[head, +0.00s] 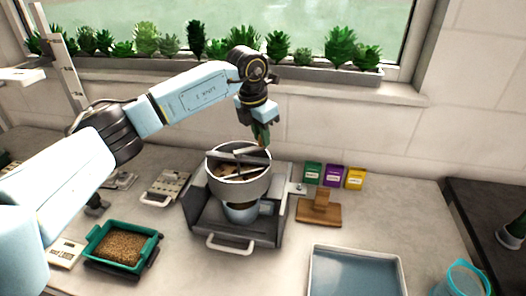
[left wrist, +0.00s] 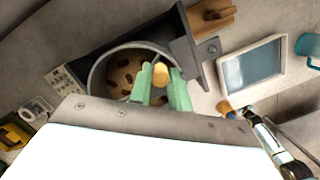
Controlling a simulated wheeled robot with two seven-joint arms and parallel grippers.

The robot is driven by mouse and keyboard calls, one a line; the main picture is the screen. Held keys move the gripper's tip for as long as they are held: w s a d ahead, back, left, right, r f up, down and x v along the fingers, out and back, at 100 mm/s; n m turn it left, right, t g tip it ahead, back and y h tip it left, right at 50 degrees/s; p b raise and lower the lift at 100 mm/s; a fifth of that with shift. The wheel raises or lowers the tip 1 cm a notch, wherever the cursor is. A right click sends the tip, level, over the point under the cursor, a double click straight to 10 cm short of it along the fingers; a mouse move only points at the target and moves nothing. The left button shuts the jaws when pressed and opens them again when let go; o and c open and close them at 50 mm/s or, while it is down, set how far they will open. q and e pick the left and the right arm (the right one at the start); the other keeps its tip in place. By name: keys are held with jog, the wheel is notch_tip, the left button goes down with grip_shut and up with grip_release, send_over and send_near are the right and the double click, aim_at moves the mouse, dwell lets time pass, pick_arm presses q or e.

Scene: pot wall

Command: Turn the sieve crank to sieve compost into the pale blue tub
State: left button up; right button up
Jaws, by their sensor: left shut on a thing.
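The sieve (head: 239,185) is a round grey drum with brown compost inside and a bar across its top. It sits above the pale blue tub (head: 241,213), which is mostly hidden beneath it on a dark stand. My left gripper (head: 262,136) is over the drum's back right rim. In the left wrist view its green fingers (left wrist: 161,90) are shut on the wooden crank knob (left wrist: 161,74), with brown lumps in the drum below. At the lower right of that view, what looks like my right arm ends near a tan-tipped thing (left wrist: 226,107); its fingers are unclear.
A green tray of grain (head: 122,246) stands left of the stand. A wooden block (head: 319,210) and several seed packets (head: 333,175) are to the right. A pale tray (head: 355,272) and a teal cup (head: 464,279) are at front right. Plants line the windowsill (head: 300,80) behind.

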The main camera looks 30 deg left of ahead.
pick_arm(q)
jog(key=a+n, duration=0.1)
jog(key=n, duration=0.1)
jog(key=w+a+n, duration=0.1)
jog(key=n, duration=0.1)
jog(key=shift+w+y+p, duration=0.15)
jog(key=shift+y+p, duration=0.25)
jog(key=shift+w+a+n+y+p, duration=0.2)
jog(key=shift+a+n, duration=0.4)
jog(key=shift+n, duration=0.45)
jog(key=shift+w+a+n+y+p, duration=0.1)
jog(key=shift+a+n+y+p, duration=0.15)
jog(key=shift+a+n, duration=0.55)
jog(key=shift+d+n, duration=0.25)
jog(key=shift+s+a+n+y+p, duration=0.15)
jog(key=shift+a+n+p, duration=0.35)
jog(key=shift+n, duration=0.55)
jog(key=shift+s+a+n+y+p, duration=0.15)
jog(key=shift+a+n, duration=0.5)
jog(key=shift+n, duration=0.4)
